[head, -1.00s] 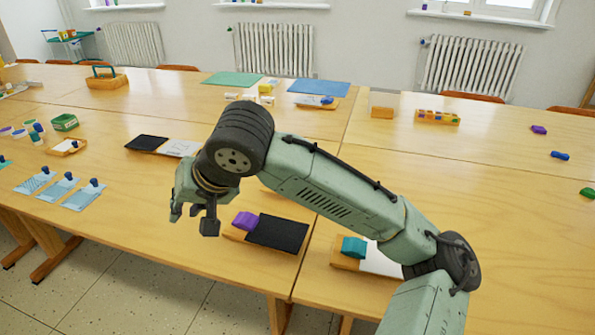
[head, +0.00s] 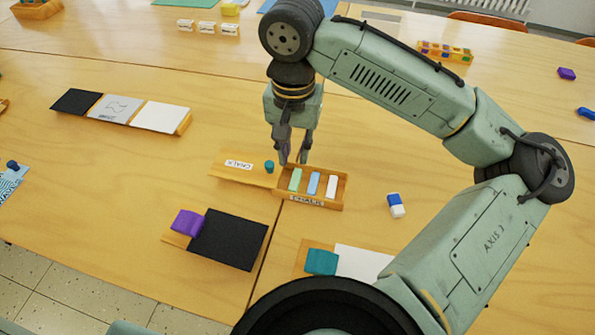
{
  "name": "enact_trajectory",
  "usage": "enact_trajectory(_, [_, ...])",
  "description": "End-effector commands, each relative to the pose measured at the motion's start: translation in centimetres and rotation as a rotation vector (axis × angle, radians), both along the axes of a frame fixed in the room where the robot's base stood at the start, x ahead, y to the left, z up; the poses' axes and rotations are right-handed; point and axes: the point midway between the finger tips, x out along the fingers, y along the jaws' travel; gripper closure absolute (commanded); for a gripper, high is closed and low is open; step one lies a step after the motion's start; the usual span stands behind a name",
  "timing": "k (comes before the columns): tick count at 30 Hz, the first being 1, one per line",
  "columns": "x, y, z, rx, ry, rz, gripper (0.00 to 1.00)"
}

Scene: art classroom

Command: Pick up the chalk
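A wooden box (head: 343,200) labelled chalk stands on the table in the middle of the head view. Its compartments hold a green chalk stick (head: 295,180), a blue chalk stick (head: 314,183) and a white chalk stick (head: 332,187). The box's wooden lid (head: 222,171), with a chalk label and a teal knob (head: 269,167), lies at its left. My gripper (head: 293,161) points down over the box's left back part, close to the green chalk. Its fingers look apart with nothing between them. I cannot tell the exact height of the fingertips.
A blue-and-white eraser (head: 396,205) lies right of the box. A black board with a purple block (head: 187,222) lies in front on the left, and a white board with a teal block (head: 321,262) in front. Black, grey and white cards (head: 162,117) lie at the left back.

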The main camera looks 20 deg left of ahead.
Motion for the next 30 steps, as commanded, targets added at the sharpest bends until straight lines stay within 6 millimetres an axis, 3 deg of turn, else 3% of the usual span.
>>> enact_trajectory(3, [0.0, 0.0, -1.8, 0.0, 0.001, -0.001, 0.8])
enact_trajectory(11, [0.0, -0.1, -3.9, 0.001, 0.001, 0.001, 0.8])
enact_trajectory(18, [0.0, -0.1, -7.4, 0.002, 0.0, 0.001, 0.8])
enact_trajectory(27, [0.1, -0.1, -8.1, 0.002, -0.002, 0.001, 0.8])
enact_trajectory(30, [0.1, -0.1, -8.1, 0.002, -0.002, 0.002, 0.86])
